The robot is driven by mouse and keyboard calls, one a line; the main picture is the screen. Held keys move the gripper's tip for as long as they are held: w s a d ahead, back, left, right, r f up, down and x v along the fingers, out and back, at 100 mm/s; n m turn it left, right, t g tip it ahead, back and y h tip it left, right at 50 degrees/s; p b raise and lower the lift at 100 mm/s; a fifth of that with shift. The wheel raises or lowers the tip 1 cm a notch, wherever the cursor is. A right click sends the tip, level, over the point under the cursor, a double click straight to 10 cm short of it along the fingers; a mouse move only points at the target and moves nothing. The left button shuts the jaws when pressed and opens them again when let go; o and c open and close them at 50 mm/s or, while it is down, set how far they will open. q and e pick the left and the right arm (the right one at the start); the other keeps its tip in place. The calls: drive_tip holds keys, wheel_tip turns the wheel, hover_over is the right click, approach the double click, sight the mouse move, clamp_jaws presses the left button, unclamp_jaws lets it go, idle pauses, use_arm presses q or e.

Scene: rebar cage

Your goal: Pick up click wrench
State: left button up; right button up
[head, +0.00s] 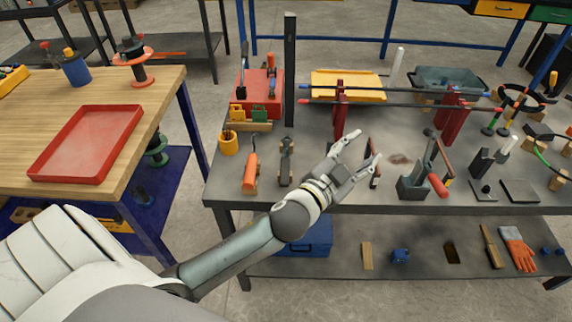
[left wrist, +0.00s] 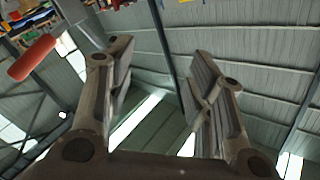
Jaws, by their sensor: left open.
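My left gripper (head: 361,148) reaches in over the front of the grey workbench (head: 330,197), fingers apart and nothing between them. The left wrist view shows its two open fingers (left wrist: 160,75) against the ceiling. I cannot tell for sure which tool is the click wrench. A slim dark tool (head: 373,178) stands just right of the fingers, partly hidden by them. Further right, a red-handled tool (head: 438,184) rests at a dark stand (head: 412,187); a red handle (left wrist: 32,58) also shows in the left wrist view. My right gripper is not in view.
Left of my gripper stand an orange-handled tool (head: 250,172) and a dark tool (head: 286,165). Behind it, long bars (head: 400,104) span red supports (head: 339,112). A wooden table with a red tray (head: 88,143) stands left. A lower shelf (head: 330,264) holds gloves and small items.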

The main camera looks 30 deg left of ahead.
use_arm(q)
drive_tip(key=d+r+m+h, duration=0.8)
drive_tip(key=r+m+h, duration=0.1)
drive_tip(key=m+h, duration=0.1)
drive_tip(key=s+d+m+g+h, duration=0.1)
drive_tip(key=d+m+g+h, duration=0.4)
drive_tip(key=m+g, duration=0.15)
drive_tip(key=m+g+y, duration=0.6)
drive_tip(key=g+y, duration=0.6)
drive_tip(key=y, duration=0.6)
hover_over(285, 162)
drive_tip(key=shift+n, duration=0.25)
wheel_tip(285, 162, down, 15)
drive_tip(key=shift+s+a, duration=0.15)
drive_tip(key=f, duration=0.2)
drive_tip(key=f+p, duration=0.1)
drive_tip(key=f, duration=0.1)
drive_tip(key=shift+d+f+p, duration=0.2)
drive_tip(key=shift+f+p, duration=0.1)
drive_tip(key=shift+f, duration=0.6)
drive_tip(key=shift+r, duration=0.1)
clamp_jaws()
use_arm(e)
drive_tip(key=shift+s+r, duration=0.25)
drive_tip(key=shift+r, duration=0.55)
